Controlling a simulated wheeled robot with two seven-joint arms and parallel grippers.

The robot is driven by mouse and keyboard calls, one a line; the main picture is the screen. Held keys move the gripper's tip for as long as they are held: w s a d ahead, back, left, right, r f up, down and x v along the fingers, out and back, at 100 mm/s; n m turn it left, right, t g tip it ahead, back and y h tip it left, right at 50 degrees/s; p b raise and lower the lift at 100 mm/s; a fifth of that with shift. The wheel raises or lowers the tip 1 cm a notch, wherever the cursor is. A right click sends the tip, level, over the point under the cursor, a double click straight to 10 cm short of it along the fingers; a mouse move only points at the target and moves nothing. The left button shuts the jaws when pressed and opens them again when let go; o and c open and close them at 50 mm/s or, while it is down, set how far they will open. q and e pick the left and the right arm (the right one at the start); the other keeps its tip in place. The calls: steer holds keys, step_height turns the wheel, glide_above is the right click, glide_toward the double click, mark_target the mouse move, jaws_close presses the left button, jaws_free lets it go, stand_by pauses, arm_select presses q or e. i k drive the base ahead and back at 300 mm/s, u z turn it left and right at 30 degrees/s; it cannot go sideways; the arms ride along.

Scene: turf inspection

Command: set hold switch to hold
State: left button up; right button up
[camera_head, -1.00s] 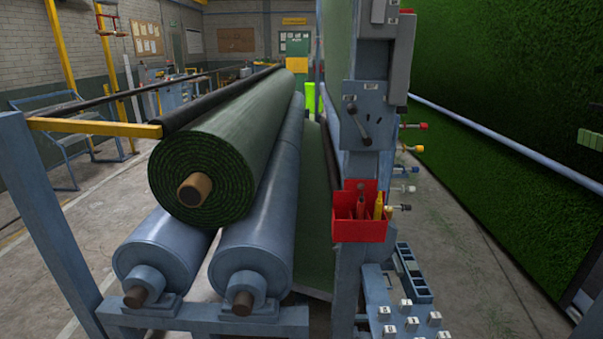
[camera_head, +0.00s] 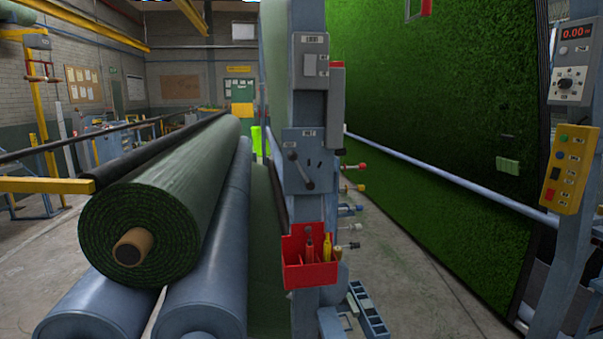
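No label reading "hold" is legible, so I cannot tell which control is the hold switch. A grey plate with a dark lever (camera_head: 301,170) is on the central blue post (camera_head: 307,213); the lever slants down to the right. Above it is a grey switch box (camera_head: 315,66). On the right post, a grey panel (camera_head: 574,62) has a red display reading 0.00 and a round dark knob (camera_head: 566,85). Below it is a yellow button box (camera_head: 568,168) with several coloured buttons. Neither of my grippers is in view.
A large turf roll (camera_head: 150,205) lies on blue rollers (camera_head: 208,295) at left. A red tool holder (camera_head: 309,261) hangs on the central post. Coloured-ended pegs (camera_head: 350,210) stick out beside it. A green turf sheet (camera_head: 440,120) hangs behind. Bare floor (camera_head: 420,265) lies between the posts.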

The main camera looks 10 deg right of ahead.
mark_target(550, 193)
steer(key=z, duration=2.5)
steer(key=i, duration=2.35)
steer(key=u, duration=1.05)
